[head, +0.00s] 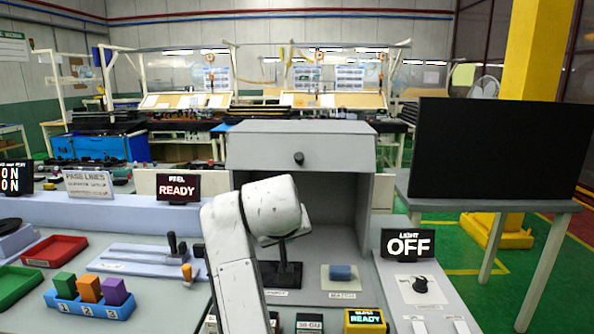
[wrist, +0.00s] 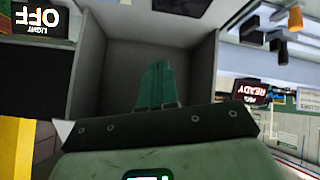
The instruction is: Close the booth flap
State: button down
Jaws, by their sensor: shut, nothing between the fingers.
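The grey booth (head: 347,205) stands at the centre of the head view, with its front open below the flap. The flap (head: 262,152) is a light grey panel with a dark round knob (head: 299,158), raised at the top of the booth. In the wrist view, which is upside down, my gripper (wrist: 158,64) has its green fingers shut with nothing between them. They show against the dark booth interior (wrist: 115,60); I cannot tell their depth. In the head view my white arm hides the booth's left front, and my gripper does not show.
A sign (head: 408,244) reading OFF stands to the right, above a dark knob (head: 420,285). Coloured blocks in a blue rack (head: 92,305) are at left.

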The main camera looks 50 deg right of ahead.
notch_tip(320, 180, up, 13)
jog(key=w+d+m+b, duration=0.1)
jog(key=w+m+b, duration=0.1)
jog(key=b, duration=0.1)
jog(key=m+b, duration=0.2)
jog(key=b, duration=0.1)
send_near(298, 157)
jog(key=shift+t+h, duration=0.3)
jog(key=shift+h, duration=0.2)
jog(key=x, duration=0.2)
jog(key=p+x, duration=0.1)
jog(key=x, duration=0.3)
jog(key=shift+w+f, duration=0.1)
jog(key=shift+f, duration=0.45)
jog(key=shift+f, duration=0.2)
